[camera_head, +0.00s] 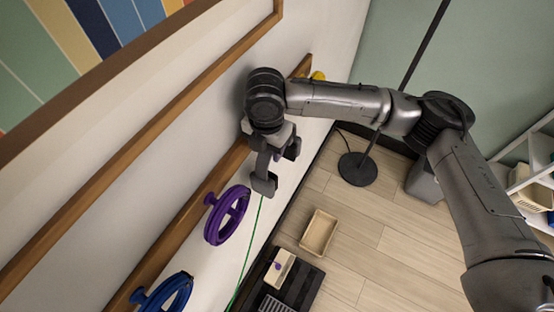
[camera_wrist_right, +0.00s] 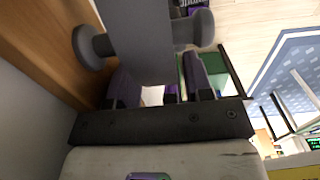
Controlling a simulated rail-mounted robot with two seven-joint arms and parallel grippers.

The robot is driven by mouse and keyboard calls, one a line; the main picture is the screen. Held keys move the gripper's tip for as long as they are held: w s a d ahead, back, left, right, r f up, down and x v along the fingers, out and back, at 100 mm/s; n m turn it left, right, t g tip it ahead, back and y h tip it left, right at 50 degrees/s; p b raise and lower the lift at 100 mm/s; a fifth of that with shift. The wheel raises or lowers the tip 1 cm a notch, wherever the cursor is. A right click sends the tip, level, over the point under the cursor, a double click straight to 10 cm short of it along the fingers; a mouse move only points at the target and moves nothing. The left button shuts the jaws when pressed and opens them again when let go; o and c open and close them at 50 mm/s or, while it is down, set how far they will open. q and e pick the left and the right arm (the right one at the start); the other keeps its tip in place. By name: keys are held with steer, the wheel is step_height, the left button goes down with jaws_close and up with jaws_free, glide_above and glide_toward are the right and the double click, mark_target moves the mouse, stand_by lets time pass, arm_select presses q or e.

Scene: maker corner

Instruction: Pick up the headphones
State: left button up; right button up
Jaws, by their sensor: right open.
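The grey headphones (camera_head: 264,184) hang at the wooden wall rail in the head view, with their ear cups below my right gripper (camera_head: 268,143). My right gripper points down from above and is open. In the right wrist view the wide grey headband (camera_wrist_right: 143,40) fills the space ahead of the fingers and lies across a grey peg, whose round base (camera_wrist_right: 90,45) sits on the rail and whose knob (camera_wrist_right: 197,27) shows on the other side. The headband hides parts of the fingers, and I cannot tell whether they touch it. My left gripper is not in view.
A purple coil (camera_head: 227,215) and a blue coil (camera_head: 167,294) hang from pegs farther along the rail (camera_head: 180,229). A green cable (camera_head: 246,250) runs down below the headphones. A shallow tan tray (camera_head: 318,232) and a black lamp base (camera_head: 357,168) are lower, away from the wall.

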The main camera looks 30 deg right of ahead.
steer(key=shift+f, duration=0.1)
jaws_close()
stand_by(0.4)
